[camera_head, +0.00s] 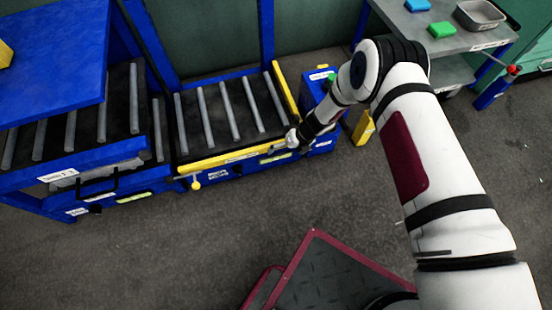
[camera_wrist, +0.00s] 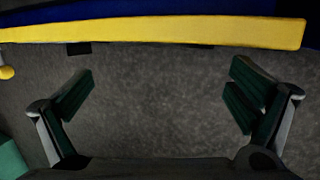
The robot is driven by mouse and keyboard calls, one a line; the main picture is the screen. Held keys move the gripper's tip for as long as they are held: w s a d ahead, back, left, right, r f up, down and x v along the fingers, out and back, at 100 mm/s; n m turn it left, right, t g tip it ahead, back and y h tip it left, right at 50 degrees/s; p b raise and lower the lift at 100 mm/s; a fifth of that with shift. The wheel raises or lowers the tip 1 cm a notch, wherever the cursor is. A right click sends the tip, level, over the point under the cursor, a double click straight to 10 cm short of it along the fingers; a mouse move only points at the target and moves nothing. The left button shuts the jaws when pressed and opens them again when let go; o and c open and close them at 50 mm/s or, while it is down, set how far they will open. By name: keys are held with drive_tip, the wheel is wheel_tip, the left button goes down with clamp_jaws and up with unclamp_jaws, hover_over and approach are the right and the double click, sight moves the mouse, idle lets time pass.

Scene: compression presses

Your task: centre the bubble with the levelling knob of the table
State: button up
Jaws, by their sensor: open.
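The roller table (camera_head: 240,160) is blue, with grey rollers and a yellow front rail. A pale green strip, perhaps the bubble level (camera_head: 276,158), shows on its front face; the bubble is too small to make out. A small yellow knob (camera_head: 196,185) hangs below the rail's left end. A yellow knob also shows at the left edge of the wrist view (camera_wrist: 6,72). My gripper (camera_head: 278,148) is at the right part of the front rail. In the wrist view my gripper (camera_wrist: 160,92) is open and empty, with floor between its fingers and the yellow rail (camera_wrist: 160,32) beyond them.
A second blue roller unit (camera_head: 75,175) with a handle stands at the left, carrying another green strip (camera_head: 132,198). A grey side table (camera_head: 455,38) with blue and green blocks and a metal tray (camera_head: 480,14) stands at the back right.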

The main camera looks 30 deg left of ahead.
drive_tip(key=p+v, duration=0.6)
drive_tip(key=v, duration=0.4)
drive_tip(key=shift+s, duration=0.1)
